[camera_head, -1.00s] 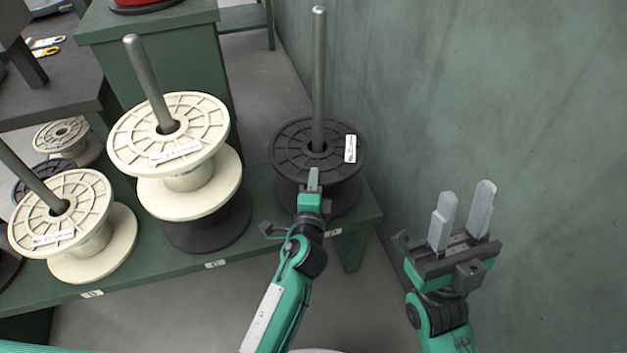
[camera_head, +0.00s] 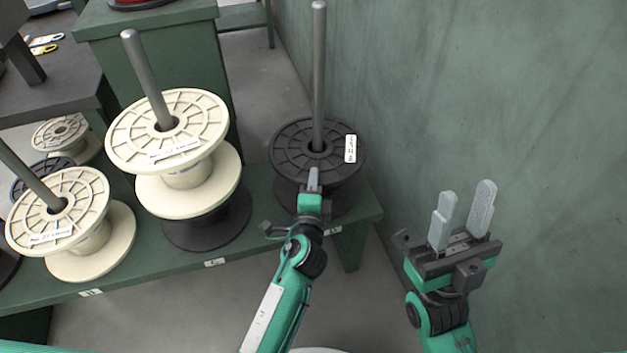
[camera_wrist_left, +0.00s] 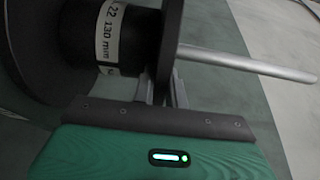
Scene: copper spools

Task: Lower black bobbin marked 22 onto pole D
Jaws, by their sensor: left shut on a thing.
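The black bobbin (camera_head: 290,155) is around the right-hand upright grey pole (camera_head: 319,70), low near the bench; I cannot tell whether it touches the bench top. A white label is on its upper flange. In the left wrist view the black bobbin (camera_wrist_left: 172,40) has a label on its barrel reading 22 and 130 mm, and the pole (camera_wrist_left: 250,63) sticks out beyond its flange. My left gripper (camera_head: 313,180) is shut on the bobbin's near side; its fingers are partly hidden. My right gripper (camera_head: 464,218) is open and empty, to the right of the bench.
The green bench (camera_head: 270,228) carries another pole (camera_head: 147,78) with a cream spool (camera_head: 205,108) above a black one, and a further pole with a cream spool (camera_head: 90,190) at left. A green wall (camera_head: 480,90) stands close on the right.

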